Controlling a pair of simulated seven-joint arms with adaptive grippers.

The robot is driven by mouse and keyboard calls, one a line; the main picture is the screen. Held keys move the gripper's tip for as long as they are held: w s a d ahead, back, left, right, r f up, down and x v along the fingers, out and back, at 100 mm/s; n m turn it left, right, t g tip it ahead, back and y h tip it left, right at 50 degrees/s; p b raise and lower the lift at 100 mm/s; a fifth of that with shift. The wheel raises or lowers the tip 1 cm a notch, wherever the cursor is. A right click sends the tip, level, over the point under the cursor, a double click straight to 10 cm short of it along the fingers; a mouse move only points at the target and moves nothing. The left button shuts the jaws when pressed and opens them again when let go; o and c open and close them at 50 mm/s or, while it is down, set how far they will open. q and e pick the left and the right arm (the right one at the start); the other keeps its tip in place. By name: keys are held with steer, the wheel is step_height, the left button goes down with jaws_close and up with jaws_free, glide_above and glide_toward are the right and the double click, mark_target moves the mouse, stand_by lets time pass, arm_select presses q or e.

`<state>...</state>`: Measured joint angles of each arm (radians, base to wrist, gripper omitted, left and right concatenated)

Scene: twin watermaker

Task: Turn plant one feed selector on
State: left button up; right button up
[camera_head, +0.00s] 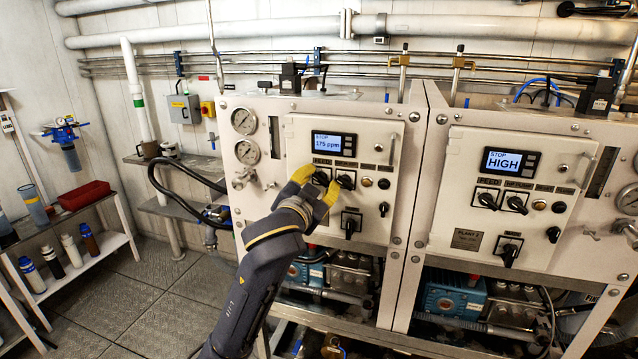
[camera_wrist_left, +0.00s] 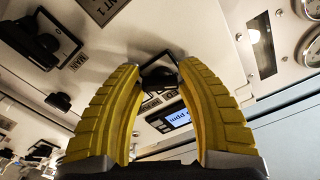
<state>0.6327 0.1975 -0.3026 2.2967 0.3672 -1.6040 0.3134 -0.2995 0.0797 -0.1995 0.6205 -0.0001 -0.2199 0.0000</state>
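The plant one feed selector (camera_head: 321,177) is a black knob under the FEED label on the left white panel (camera_head: 300,130). My left gripper (camera_head: 317,182) is at this knob, with its two yellow fingers spread to either side of it. In the left wrist view the knob (camera_wrist_left: 158,76) shows between the fingertips, partly hidden; I cannot tell whether they touch it. The knob's exact angle is hard to read. The panel display (camera_head: 334,145) reads STOP and 175 ppm. My right gripper is not in view.
Right of the feed selector is another black selector (camera_head: 346,180), with a further one (camera_head: 351,222) below. Pressure gauges (camera_head: 244,121) are at the left. A similar panel (camera_head: 465,155) marked PLANT 2 stands to the right, its display (camera_head: 498,161) reading HIGH. Shelves (camera_head: 75,262) stand far left.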

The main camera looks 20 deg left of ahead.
arm_select(q)
jaws_close()
steer(key=shift+f, duration=0.1)
steer(key=shift+m, duration=0.4)
steer(key=shift+a+f+m, duration=0.1)
steer(key=shift+m, duration=1)
steer(key=m, duration=0.3)
steer(key=shift+a+m, duration=0.1)
steer(key=shift+m, duration=0.2)
steer(key=m, duration=0.5)
steer(key=shift+w+a+r, duration=0.1)
steer(key=shift+a+r, duration=0.05)
steer(key=shift+r, duration=0.15)
steer(key=shift+m, duration=0.3)
steer(key=shift+r, duration=0.1)
